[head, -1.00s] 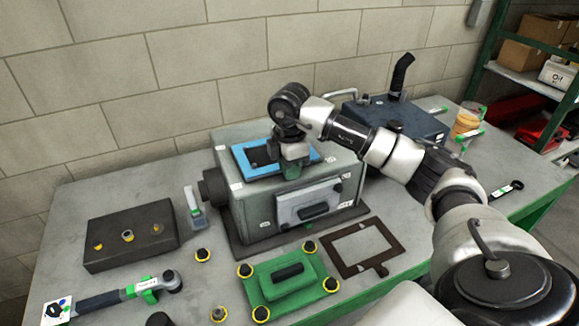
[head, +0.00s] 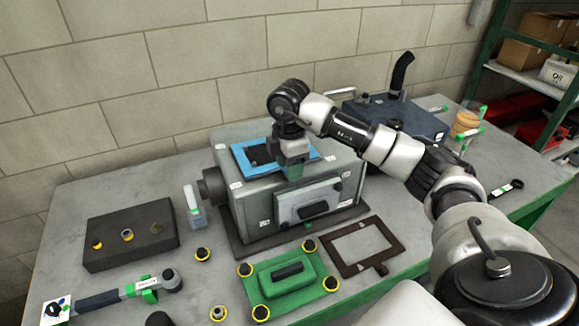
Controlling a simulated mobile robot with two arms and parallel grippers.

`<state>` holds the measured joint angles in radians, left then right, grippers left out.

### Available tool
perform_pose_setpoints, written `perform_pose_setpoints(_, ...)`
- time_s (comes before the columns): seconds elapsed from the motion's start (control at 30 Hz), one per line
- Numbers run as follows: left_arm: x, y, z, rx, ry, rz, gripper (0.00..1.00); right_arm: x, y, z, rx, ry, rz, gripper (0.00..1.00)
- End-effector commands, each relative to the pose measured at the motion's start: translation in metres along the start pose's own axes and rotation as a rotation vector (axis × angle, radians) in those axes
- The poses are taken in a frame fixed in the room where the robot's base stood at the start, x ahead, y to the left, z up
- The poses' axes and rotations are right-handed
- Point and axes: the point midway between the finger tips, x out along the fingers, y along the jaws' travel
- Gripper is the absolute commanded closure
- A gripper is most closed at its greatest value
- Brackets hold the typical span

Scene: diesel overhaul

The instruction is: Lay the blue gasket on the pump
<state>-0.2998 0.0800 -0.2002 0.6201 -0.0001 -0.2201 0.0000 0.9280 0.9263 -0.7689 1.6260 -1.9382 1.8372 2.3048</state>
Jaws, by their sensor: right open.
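The blue gasket (head: 243,158), a flat rectangular frame with a dark opening, lies on top of the grey pump (head: 250,205). My right gripper (head: 292,172) points down over the right part of the gasket and hides some of it. It is open, with its fingertips close to the gasket's right front edge. Whether it touches the gasket cannot be told. My left gripper is not in view.
A green cover plate (head: 288,288) lies in front of the pump, with a brown frame gasket (head: 362,246) to its right. A dark block (head: 130,235) and a torque wrench (head: 110,297) lie at left. A blue tank (head: 395,118) stands behind right.

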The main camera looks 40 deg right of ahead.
Motion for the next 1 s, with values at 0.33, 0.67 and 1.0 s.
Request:
perform_pose_setpoints(0.33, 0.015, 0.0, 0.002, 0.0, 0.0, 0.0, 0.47, -0.069, 0.0, 0.0, 0.0, 0.001, 0.009, 0.52)
perform_pose_setpoints(0.67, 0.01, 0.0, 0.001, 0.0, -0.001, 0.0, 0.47, -0.102, -0.001, 0.0, 0.0, 0.0, 0.003, 0.52)
perform_pose_setpoints(1.0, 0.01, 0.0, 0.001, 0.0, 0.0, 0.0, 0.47, -0.102, -0.001, 0.0, 0.0, 0.001, 0.003, 0.52)
